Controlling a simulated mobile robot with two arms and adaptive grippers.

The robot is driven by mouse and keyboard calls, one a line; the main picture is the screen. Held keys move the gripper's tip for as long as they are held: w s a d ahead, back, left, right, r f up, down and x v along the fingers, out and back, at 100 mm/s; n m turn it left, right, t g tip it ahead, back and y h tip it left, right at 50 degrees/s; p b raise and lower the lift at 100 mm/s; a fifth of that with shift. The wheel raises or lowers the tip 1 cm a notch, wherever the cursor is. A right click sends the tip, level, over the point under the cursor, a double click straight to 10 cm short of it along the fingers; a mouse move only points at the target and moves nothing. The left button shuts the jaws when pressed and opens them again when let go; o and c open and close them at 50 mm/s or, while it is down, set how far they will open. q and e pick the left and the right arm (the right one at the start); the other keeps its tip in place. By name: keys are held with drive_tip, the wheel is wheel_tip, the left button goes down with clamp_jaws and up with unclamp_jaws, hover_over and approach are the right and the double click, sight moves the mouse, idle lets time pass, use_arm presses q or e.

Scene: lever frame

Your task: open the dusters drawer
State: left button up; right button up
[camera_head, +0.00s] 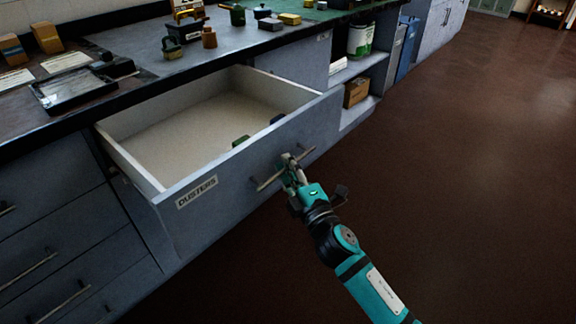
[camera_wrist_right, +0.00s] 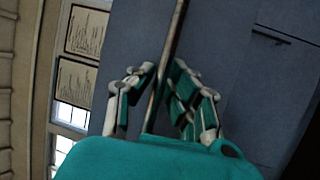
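The dusters drawer (camera_head: 235,165) is a grey drawer with a "DUSTERS" label (camera_head: 197,192) on its front. It stands pulled far out of the counter, and its pale inside shows. My right gripper (camera_head: 291,168) is at the bar handle (camera_head: 268,182) on the drawer front. In the right wrist view the handle (camera_wrist_right: 176,40) runs between the two fingers (camera_wrist_right: 160,95). The fingers are bent in around the bar; a small gap seems to show on one side, so I cannot tell whether they grip it firmly. My left gripper is not in view.
Inside the drawer lie a green item (camera_head: 240,141) and a dark item (camera_head: 277,118) near the front. The counter (camera_head: 130,90) above holds a black tray (camera_head: 72,90) and several small objects. Closed drawers (camera_head: 60,240) stand to the left. The brown floor (camera_head: 470,170) to the right is clear.

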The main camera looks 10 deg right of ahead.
drive_tip(key=v, duration=1.2)
drive_tip(key=shift+f, duration=0.1)
